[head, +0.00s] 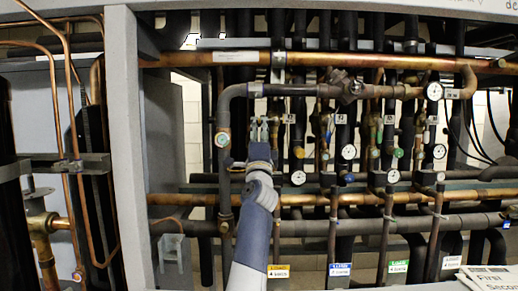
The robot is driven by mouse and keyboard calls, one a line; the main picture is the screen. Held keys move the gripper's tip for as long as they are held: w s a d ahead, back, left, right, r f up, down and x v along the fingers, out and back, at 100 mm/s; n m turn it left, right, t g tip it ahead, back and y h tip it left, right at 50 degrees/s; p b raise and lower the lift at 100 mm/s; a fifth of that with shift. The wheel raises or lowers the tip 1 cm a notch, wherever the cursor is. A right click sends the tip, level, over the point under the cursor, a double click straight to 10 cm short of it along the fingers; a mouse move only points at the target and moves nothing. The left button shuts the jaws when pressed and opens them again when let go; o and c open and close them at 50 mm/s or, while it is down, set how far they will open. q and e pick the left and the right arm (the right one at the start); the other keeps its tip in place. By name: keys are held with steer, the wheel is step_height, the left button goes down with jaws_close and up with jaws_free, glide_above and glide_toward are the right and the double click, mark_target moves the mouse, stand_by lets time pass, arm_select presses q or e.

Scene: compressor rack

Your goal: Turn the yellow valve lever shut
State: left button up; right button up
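My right gripper (263,124) is raised in front of the pipes left of centre, its fingers pointing up and away from me. Pipework shows around and behind the fingers, and I cannot tell whether they are apart or closed on something. I cannot make out the yellow valve lever clearly; my gripper and wrist cover part of that area. My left gripper is not in view.
A dark pipe (223,180) bends down left of the gripper. A horizontal copper pipe (430,62) crosses above. Gauges (298,178) and blue and green valve parts stand to the right. A grey upright (124,150) stands at left.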

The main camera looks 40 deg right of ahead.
steer(key=v, duration=0.8)
steer(key=shift+s+a, duration=0.15)
steer(key=shift+s, duration=0.05)
